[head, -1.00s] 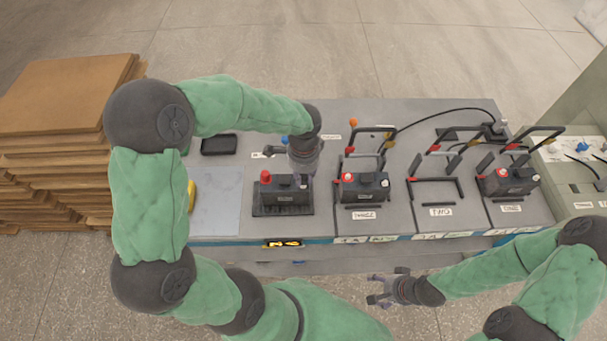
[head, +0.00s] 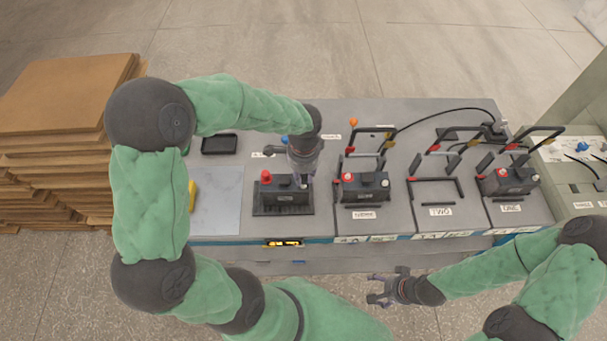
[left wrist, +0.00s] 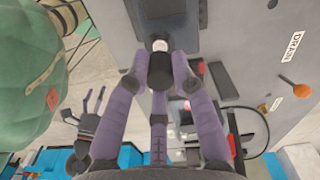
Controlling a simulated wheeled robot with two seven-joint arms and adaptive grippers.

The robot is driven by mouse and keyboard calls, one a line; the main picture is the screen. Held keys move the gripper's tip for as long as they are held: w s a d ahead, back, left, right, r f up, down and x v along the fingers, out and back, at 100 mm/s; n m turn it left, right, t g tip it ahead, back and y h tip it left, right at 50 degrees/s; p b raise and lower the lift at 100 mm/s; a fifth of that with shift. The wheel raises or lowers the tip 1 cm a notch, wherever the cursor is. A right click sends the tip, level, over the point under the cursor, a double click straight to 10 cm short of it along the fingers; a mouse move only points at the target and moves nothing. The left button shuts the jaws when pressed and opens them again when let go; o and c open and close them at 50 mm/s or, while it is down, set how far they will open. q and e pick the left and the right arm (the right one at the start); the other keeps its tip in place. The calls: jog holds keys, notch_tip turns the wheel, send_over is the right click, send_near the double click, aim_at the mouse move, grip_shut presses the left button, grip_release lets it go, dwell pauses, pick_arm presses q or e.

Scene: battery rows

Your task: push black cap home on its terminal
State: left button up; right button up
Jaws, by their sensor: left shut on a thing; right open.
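The dark battery (head: 285,197) sits in a flat black tray (head: 260,211) on the grey bench, with a red cap (head: 265,176) at its left end. My left gripper (head: 303,180) points down over the battery's right end. In the left wrist view its purple fingers (left wrist: 160,78) are closed around the black cap (left wrist: 161,68), with a small pale round part (left wrist: 160,45) beside it. Whether the cap touches or sits fully on the terminal is hidden by the fingers. My right gripper (head: 382,290) is open and empty, in front of the bench.
More batteries stand to the right, one (head: 365,188) with a red cap and another (head: 508,182) farther right, among black upright brackets. An empty black frame (head: 436,192) lies between them. A small black tray (head: 219,144) and pale mat (head: 217,205) lie left. Cardboard (head: 60,95) is stacked far left.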

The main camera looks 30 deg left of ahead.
pick_arm(q)
jog(key=shift+f+b, duration=0.9)
jog(key=shift+f, duration=0.6)
dwell(2.0)
jog(key=o, duration=1.3)
jog(key=shift+o, duration=0.2)
jog(key=shift+r, duration=0.2)
jog(key=shift+r+p, duration=2.9)
jog(key=shift+r, duration=0.45)
